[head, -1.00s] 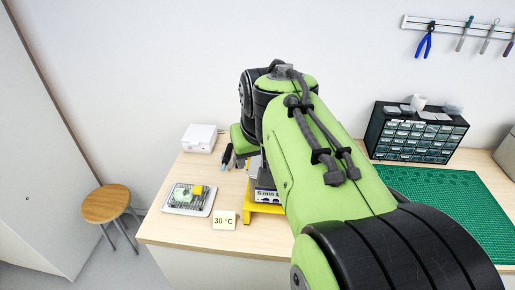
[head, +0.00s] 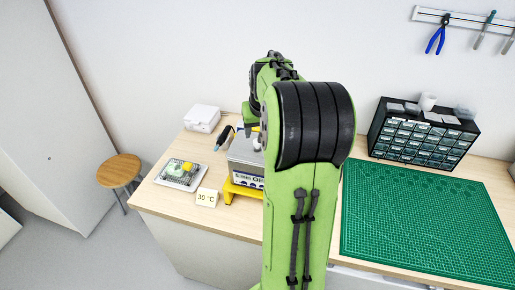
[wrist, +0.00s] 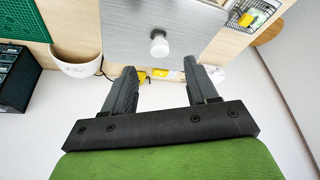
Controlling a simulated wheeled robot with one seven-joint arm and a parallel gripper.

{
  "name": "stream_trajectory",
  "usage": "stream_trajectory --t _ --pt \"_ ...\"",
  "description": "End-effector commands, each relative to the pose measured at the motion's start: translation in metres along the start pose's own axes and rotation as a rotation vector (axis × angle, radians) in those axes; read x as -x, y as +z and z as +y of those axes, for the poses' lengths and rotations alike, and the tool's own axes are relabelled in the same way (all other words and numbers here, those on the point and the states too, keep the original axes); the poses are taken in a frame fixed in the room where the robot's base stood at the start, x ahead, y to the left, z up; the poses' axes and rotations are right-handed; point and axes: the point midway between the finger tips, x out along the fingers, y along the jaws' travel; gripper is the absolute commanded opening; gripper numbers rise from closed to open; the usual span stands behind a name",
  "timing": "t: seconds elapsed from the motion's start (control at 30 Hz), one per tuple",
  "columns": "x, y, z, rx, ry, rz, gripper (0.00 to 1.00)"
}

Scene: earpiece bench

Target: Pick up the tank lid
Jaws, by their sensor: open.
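The tank lid (wrist: 130,25) is a flat grey metal plate with a round white knob (wrist: 159,45), seen in the wrist view. My gripper (wrist: 161,70) is open and empty there, with its two dark fingers spread apart. The knob shows beyond the fingertips, roughly in line with the gap between them, and no contact shows. In the head view the tank (head: 246,173) is a pale box with a blue-lettered front on a yellow stand (head: 240,193). My arm hides its right side and much of my gripper.
A white tray with a board (head: 180,176), a "30 °C" card (head: 207,198) and a white box (head: 202,118) stand at the left. A green mat (head: 420,225) and a drawer cabinet (head: 424,138) are at the right. A white bowl (wrist: 82,62) is near the lid in the wrist view.

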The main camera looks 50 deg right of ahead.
Motion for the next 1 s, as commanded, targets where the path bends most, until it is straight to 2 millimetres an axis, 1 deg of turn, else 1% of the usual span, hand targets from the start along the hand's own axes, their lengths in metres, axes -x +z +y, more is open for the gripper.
stream_trajectory --t 0.03,0.17,0.3,0.4,0.63,1.0 --pt "-0.007 0.0 -0.001 0.001 -0.001 -0.001 0.58" --pt "-0.021 0.0 0.0 0.001 -0.001 -0.003 0.58" --pt "-0.049 0.001 0.001 0.001 -0.002 -0.003 0.58" --pt "-0.061 0.0 0.001 0.001 -0.001 0.0 0.58" --pt "-0.063 0.0 0.001 0.002 0.0 0.002 0.58" --pt "-0.063 0.0 0.001 0.002 0.0 0.002 0.01"
